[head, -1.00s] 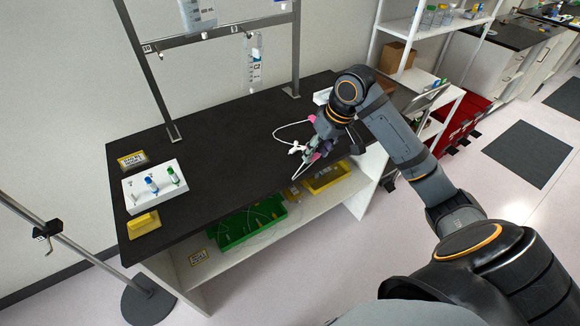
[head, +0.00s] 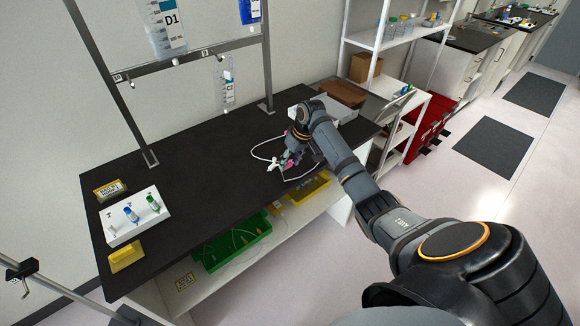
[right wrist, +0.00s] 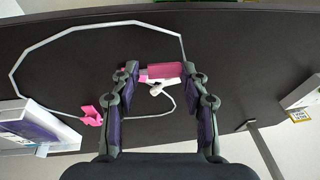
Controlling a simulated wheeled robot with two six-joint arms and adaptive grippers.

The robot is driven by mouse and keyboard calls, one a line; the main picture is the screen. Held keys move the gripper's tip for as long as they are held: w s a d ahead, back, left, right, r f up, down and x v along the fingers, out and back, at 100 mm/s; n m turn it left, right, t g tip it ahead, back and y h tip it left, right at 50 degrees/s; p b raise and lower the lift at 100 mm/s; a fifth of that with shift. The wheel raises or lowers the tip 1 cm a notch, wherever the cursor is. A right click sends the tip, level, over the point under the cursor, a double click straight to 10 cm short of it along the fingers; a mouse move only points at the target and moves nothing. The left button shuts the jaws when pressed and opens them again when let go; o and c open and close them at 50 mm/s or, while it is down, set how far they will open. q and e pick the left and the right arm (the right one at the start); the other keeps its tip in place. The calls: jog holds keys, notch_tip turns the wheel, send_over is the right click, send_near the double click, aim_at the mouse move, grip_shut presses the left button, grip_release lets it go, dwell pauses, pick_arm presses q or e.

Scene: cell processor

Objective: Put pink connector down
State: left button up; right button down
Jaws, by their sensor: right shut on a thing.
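My right gripper (head: 289,161) is low over the right part of the black table. In the right wrist view, my right gripper (right wrist: 158,82) is shut on a pink connector (right wrist: 163,71), which lies across between the fingers. A thin white tube (right wrist: 85,33) runs from it in a wide loop to a second pink piece (right wrist: 92,116) at the left. A small white connector (right wrist: 156,89) shows just below the held one. In the head view the tube (head: 257,145) loops beside the gripper. Whether the held connector touches the table is hard to tell. My left gripper is not in view.
On the black table (head: 190,185), a white rack (head: 118,226) with coloured tubes and yellow pieces stand at left. A metal frame with hanging bags (head: 168,28) rises behind. Green (head: 232,246) and yellow bins (head: 306,190) sit on the shelf below. The table's middle is clear.

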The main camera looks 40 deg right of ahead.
aim_at(291, 166)
jog(key=shift+w+f, duration=0.15)
jog(key=shift+f, duration=0.25)
notch_tip(291, 166, down, 2)
jog(key=shift+f+p, duration=0.2)
jog(key=shift+p, duration=0.55)
jog(key=shift+f, duration=0.2)
jog(key=shift+f, duration=0.1)
jog(key=shift+f, duration=0.1)
jog(key=c, duration=0.8)
grip_release()
jog(key=shift+c, duration=0.2)
jog(key=shift+o, duration=0.8)
jog(key=shift+f, duration=0.1)
